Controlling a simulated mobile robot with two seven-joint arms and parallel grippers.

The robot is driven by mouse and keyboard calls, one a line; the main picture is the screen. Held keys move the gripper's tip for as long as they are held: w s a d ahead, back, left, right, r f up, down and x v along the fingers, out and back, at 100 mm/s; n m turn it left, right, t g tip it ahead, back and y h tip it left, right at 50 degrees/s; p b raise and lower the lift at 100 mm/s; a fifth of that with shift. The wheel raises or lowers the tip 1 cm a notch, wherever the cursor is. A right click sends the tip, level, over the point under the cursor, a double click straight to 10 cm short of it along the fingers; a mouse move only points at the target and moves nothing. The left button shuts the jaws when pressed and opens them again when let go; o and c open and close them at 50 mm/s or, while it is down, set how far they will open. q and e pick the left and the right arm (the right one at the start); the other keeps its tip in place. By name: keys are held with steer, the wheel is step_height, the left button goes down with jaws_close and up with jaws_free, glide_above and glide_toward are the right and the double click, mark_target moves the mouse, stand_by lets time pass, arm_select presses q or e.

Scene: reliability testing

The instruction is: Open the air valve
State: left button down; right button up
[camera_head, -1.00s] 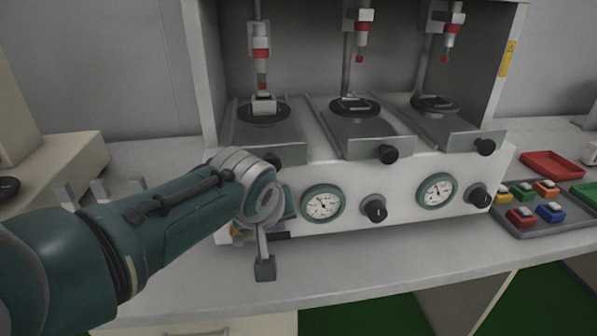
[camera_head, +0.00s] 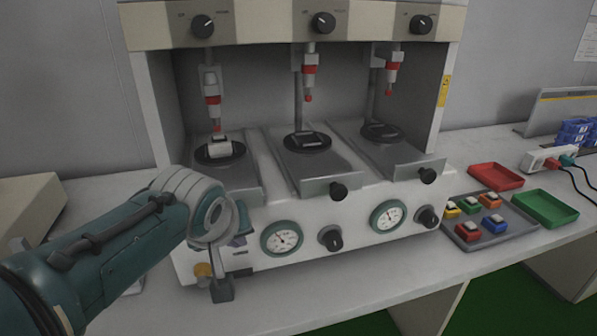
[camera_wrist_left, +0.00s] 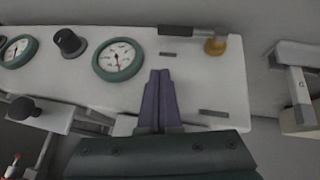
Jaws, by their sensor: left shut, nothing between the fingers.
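The air valve has a brass fitting (camera_head: 203,270) low on the left end of the tester's white front panel. It also shows in the left wrist view, as a brass knob (camera_wrist_left: 215,46) with a grey lever (camera_wrist_left: 182,31) lying sideways along the panel edge. In the head view my wrist hides much of the valve. My left gripper (camera_head: 238,232) is in front of the panel's left end, above the valve. In the left wrist view its purple fingers (camera_wrist_left: 160,75) are shut and empty, between the nearest gauge and the valve, apart from the lever. My right gripper is out of view.
The panel carries round gauges (camera_head: 282,240) and black knobs (camera_head: 330,238). Sliding trays with black knobs jut out above it. A grey tray with coloured buttons (camera_head: 490,240), a red tray (camera_head: 496,176) and a green tray (camera_head: 545,208) stand right. The bench front is clear.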

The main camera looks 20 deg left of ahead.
arm_select(q)
steer(key=d+p+v, duration=0.1)
steer(key=p+v, duration=0.1)
steer(key=v, duration=0.5)
steer(key=shift+r+p, duration=0.3)
steer(key=shift+r, duration=0.05)
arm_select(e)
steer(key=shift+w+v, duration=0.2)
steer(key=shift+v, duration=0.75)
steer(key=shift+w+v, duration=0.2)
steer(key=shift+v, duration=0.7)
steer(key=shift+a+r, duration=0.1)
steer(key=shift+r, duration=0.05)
arm_select(q)
steer(key=s+d+r+m+g+h+p, duration=0.1)
steer(key=s+r+m+g, duration=0.3)
steer(key=s, duration=0.8)
steer(key=s+d+r+m+t+h+p, duration=0.1)
steer(key=s+r+m, duration=0.3)
steer(key=s, duration=0.9)
step_height(320, 180, up, 37)
steer(key=m+p, duration=0.1)
steer(key=p, duration=3.7)
steer(key=shift+m, duration=0.3)
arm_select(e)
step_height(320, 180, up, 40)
